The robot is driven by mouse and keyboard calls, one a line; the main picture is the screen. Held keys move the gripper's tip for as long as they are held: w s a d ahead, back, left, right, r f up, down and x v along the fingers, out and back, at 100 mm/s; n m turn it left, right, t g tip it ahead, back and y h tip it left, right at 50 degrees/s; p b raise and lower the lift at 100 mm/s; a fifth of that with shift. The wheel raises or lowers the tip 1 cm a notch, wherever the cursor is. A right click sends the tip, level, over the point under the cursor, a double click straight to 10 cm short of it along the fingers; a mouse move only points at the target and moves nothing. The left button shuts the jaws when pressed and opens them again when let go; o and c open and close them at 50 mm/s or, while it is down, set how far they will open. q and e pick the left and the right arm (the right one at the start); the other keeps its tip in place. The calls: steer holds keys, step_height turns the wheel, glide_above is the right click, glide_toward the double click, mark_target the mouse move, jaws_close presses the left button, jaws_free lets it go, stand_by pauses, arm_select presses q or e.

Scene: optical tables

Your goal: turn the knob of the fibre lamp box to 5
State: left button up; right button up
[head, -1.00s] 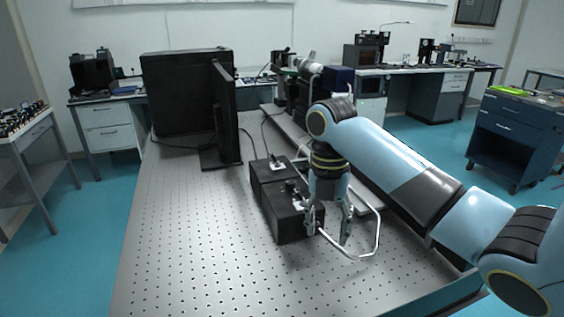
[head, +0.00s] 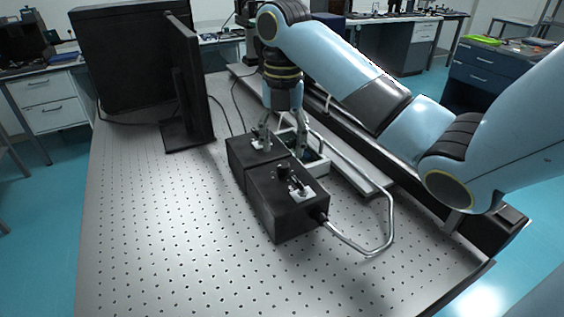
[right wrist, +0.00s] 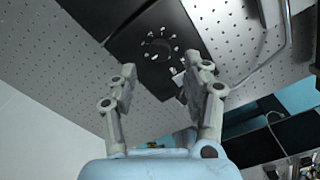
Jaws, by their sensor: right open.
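Two black boxes stand end to end on the perforated optical table. The nearer box (head: 285,215) has a dark knob (head: 283,172) on top, with a bright fitting beside it, and a bent metal light guide (head: 385,225) leaves its side. The farther box (head: 238,152) also has small fittings on top. In the right wrist view, a dark knob (right wrist: 160,49) sits in a ring of white marks on a black face; its setting is unreadable. My right gripper (head: 284,140) points down, open and empty, by the farther box. Its fingers (right wrist: 160,72) show apart below the dial. My left gripper is out of view.
A black monitor (head: 190,80) stands on the table's left. A long rail (head: 350,165) runs along the right side, behind the boxes. The front and left of the optical table (head: 170,240) are clear. Cables lie near the monitor.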

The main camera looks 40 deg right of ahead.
mark_target(283, 165)
step_height(283, 165, down, 4)
steer(key=shift+f+p, duration=0.2)
steer(key=shift+p, duration=0.45)
steer(key=shift+f, duration=0.6)
steer(key=shift+c, duration=0.9)
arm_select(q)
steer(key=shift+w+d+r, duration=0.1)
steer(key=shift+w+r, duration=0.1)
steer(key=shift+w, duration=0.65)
arm_select(e)
jaws_close()
